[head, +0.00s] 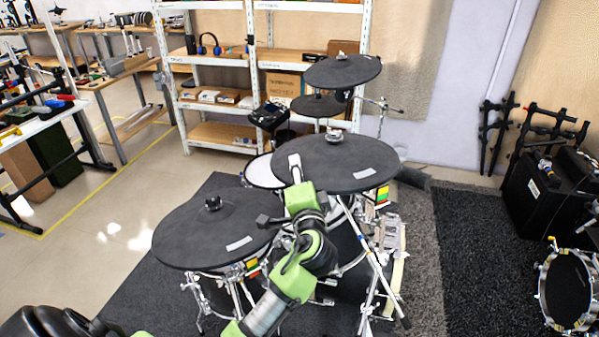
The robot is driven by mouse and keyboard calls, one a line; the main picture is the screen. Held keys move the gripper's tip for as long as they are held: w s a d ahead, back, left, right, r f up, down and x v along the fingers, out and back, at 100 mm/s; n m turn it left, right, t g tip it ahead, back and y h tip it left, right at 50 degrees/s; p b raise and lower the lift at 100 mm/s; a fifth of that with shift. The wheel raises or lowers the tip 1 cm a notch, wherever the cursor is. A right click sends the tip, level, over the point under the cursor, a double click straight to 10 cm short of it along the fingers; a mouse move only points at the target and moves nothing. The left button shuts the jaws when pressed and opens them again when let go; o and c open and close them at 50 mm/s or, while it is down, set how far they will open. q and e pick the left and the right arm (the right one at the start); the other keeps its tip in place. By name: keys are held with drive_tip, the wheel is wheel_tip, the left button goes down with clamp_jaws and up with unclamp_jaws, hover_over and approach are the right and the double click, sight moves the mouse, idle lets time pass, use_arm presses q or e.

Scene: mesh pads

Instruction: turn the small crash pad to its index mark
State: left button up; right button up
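Several round black pads stand on a drum kit. A front left pad (190,235) and a larger middle pad (335,165) each carry a white strip and have coloured blocks below the rim. A back pad (345,72) is higher up, and the smallest black pad (319,106) sits below it. I cannot tell which is the small crash pad or which mark is its index. My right gripper (294,168) is at the end of the green arm, overlapping the middle pad's left edge; contact and fingers are unclear. My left gripper (50,322) seems to be the dark shape at bottom left, cut off.
A white-topped drum (262,172) is partly behind my arm. Chrome stands (370,265) fill the space under the pads. A shelf (210,90) stands behind, a black amplifier (545,195) and another drum (568,290) at right. The floor at left is open.

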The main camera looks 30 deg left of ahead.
use_arm(q)
drive_tip(key=shift+s+d, duration=0.1)
drive_tip(key=v, duration=1.1)
drive_tip(key=shift+s+d, duration=0.15)
drive_tip(key=shift+s, duration=0.2)
use_arm(e)
drive_tip(key=shift+d, duration=0.2)
